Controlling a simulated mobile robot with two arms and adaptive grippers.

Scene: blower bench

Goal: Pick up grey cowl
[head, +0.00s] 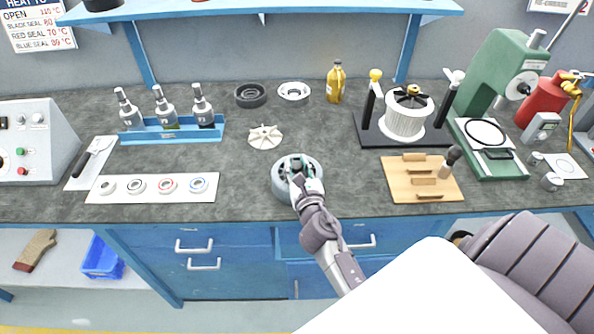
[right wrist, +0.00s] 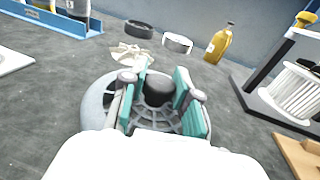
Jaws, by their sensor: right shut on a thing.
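The grey cowl (head: 279,183) is a round grey housing near the front edge of the bench, at the middle of the head view. In the right wrist view the cowl (right wrist: 96,106) shows a wide rim, a slotted grille and a dark round hub. My right gripper (head: 300,172) is over the cowl. In the right wrist view its teal finger pads (right wrist: 160,95) stand on both sides of the hub, shut on the cowl. The finger ends partly hide the grille. The cowl appears to be at bench level. My left gripper is not in view.
A pale impeller (head: 265,137) lies just behind the cowl. A white mat with rings (head: 150,197) is to the left. A wooden block tray (head: 399,186) and a winding stand (head: 377,138) are to the right. Bare bench lies between them.

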